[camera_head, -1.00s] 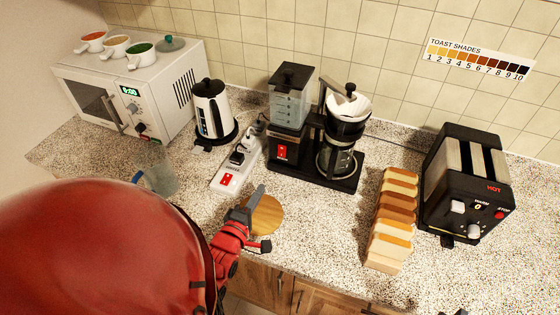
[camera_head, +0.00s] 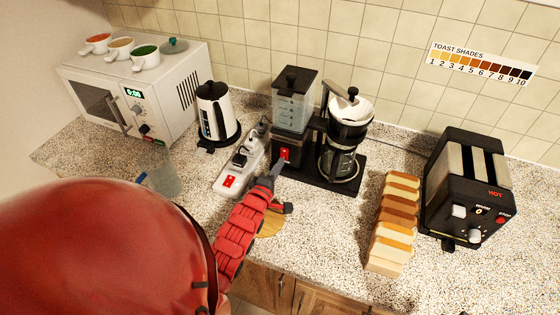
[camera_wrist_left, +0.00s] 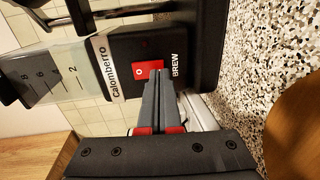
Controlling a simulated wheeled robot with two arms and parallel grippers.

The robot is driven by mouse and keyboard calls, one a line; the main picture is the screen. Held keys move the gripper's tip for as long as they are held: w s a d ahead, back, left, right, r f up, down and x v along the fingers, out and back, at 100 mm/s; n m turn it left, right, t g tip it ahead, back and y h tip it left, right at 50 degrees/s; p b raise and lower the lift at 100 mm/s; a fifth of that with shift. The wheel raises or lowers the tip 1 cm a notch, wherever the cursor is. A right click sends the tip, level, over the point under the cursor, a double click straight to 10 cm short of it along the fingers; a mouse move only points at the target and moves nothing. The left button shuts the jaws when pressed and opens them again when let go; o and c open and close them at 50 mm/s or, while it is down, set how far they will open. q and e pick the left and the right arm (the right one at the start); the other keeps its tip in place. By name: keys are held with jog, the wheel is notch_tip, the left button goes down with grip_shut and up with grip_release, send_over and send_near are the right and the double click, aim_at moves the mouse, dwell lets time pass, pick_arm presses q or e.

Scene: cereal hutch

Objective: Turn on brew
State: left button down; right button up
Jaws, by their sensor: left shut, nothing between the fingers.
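The coffee maker (camera_head: 292,112) stands on the counter, with a clear water tank and a glass carafe (camera_head: 338,166). Its red brew switch (camera_head: 284,153) is on the front below the tank. In the left wrist view the red switch (camera_wrist_left: 146,68) shows a white circle mark, beside the word BREW. My left gripper (camera_head: 275,168) is shut and empty, its tips just in front of the switch. In the left wrist view the fingertips (camera_wrist_left: 158,73) overlap the switch's right edge; I cannot tell if they touch it. My right gripper is not in view.
A power strip (camera_head: 226,190) with a red switch lies left of the coffee maker, near a kettle (camera_head: 214,112) and a clear pitcher (camera_head: 164,180). A microwave (camera_head: 130,90) is at left. Bread slices (camera_head: 392,228) and a toaster (camera_head: 466,190) stand at right. A round wooden piece (camera_head: 268,224) lies under my left arm.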

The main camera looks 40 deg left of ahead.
pick_arm(q)
jog(key=shift+w+a, duration=0.1)
jog(key=shift+w, duration=0.3)
jog(key=shift+f, duration=0.1)
